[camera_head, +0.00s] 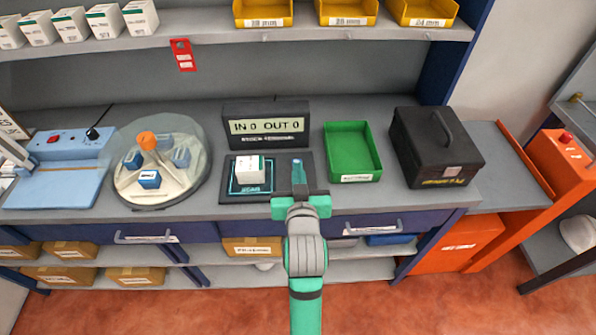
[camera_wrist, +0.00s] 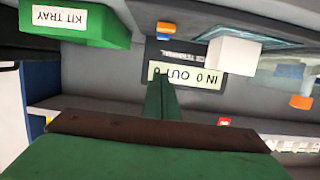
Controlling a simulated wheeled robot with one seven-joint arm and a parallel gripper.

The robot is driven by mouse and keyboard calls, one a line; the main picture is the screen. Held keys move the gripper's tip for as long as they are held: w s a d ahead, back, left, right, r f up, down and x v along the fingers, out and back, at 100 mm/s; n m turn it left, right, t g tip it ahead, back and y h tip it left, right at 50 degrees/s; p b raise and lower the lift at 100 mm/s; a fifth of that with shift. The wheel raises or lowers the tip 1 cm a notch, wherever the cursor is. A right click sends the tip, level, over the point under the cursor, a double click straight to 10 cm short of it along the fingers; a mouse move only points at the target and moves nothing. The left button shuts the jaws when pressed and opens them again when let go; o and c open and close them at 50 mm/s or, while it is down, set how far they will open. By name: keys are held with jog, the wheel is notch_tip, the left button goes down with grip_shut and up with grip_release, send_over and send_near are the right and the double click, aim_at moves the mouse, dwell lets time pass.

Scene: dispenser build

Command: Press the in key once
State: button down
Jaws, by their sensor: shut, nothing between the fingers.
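The dark terminal (camera_head: 265,125) stands at the back of the counter, its display reading "IN 0 OUT 0". In the wrist view the display (camera_wrist: 188,76) appears upside down. An orange key (camera_wrist: 165,27) and a small blue key (camera_wrist: 163,37) show beyond it there; their labels are not readable, so I cannot tell which is the in key. In the head view my gripper hides the keys. My gripper (camera_head: 297,165) is shut and empty, above the right part of the dark pad in front of the terminal. Its fingers (camera_wrist: 160,90) overlap the display in the wrist view.
A white box (camera_head: 250,171) sits on the scan pad, left of my gripper. A green kit tray (camera_head: 352,179) and a black case (camera_head: 435,145) stand to the right. A round clear-covered dispenser (camera_head: 162,195) stands to the left. A shelf with yellow bins (camera_head: 263,14) hangs above.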

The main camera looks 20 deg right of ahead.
jog(key=x, duration=0.8)
notch_tip(320, 180, down, 3)
jog(key=shift+f, duration=0.55)
